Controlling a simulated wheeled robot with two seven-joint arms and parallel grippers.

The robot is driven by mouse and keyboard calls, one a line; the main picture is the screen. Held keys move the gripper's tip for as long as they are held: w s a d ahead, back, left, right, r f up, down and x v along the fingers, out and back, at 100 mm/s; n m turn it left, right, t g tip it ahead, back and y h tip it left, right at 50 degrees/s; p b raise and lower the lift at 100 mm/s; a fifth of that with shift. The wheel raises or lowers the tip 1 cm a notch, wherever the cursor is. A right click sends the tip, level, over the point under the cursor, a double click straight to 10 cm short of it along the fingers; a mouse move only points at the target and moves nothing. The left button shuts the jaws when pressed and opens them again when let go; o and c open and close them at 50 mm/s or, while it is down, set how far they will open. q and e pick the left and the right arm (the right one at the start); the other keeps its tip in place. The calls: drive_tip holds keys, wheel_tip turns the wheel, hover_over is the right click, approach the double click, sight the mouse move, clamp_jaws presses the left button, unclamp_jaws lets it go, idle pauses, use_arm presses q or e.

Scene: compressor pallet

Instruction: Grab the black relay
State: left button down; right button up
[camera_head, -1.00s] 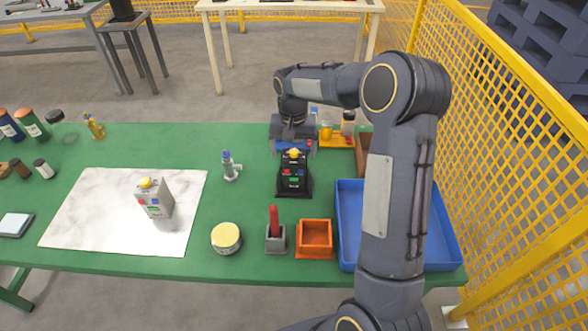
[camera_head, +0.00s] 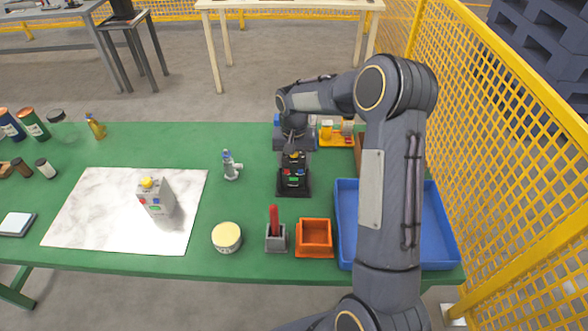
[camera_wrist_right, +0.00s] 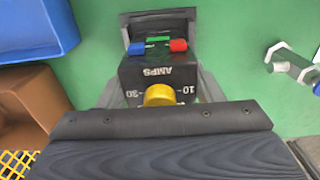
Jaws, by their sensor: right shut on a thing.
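The black relay (camera_head: 293,178) stands upright in a dark base on the green table, right of centre in the head view. In the right wrist view the relay (camera_wrist_right: 160,72) shows its yellow knob, "AMPS" marking, and blue, green and red parts. My right gripper (camera_head: 294,157) is at the relay's upper part, shut on it, with one grey finger on each side in the wrist view. The gripper body hides some of the relay's top. My left gripper is not in view.
A grey relay (camera_head: 156,199) stands on a white marbled sheet (camera_head: 90,215). A blue tray (camera_head: 347,225) lies right, partly behind my right arm. An orange box (camera_head: 315,238), a grey holder with a red stick (camera_head: 275,236), a round tin (camera_head: 226,237) and a silver fitting (camera_head: 231,167) stand nearby.

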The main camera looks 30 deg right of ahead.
drive_tip(key=shift+c, duration=0.8)
drive_tip(key=shift+r, duration=0.15)
